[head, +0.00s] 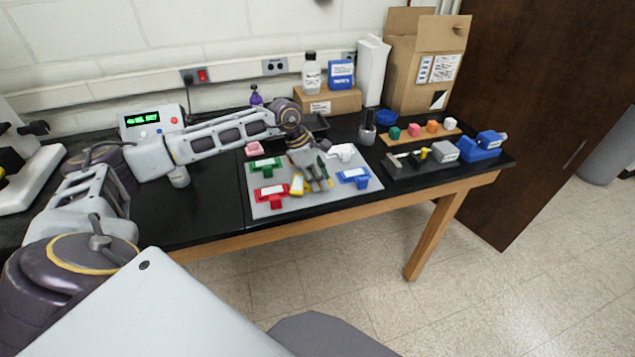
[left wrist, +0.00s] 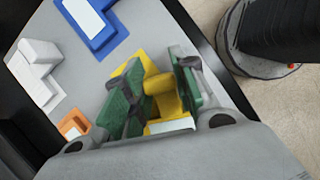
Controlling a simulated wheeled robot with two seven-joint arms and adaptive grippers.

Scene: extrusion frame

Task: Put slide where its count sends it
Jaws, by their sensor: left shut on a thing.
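My left gripper (head: 318,186) is low over a grey board (head: 335,195) on the black bench. Its green-padded fingers (left wrist: 160,95) are shut on a yellow piece (left wrist: 163,100) with a white label at its near end. More yellow shows on the board beside the fingers in the left wrist view. Green (head: 264,164), red (head: 271,195), white (head: 342,152) and blue (head: 354,177) T-shaped pieces lie around it on the board. A display box (head: 150,121) shows green text too small to read. I cannot tell which thing is the slide. My right gripper is not in view.
A black tray (head: 410,174) with tools and a blue vise (head: 483,147) is at the right. Behind it is a wooden strip (head: 413,138) with coloured blocks. A bottle (head: 311,73) and cardboard boxes (head: 425,45) stand at the back. The front bench edge is close to the board.

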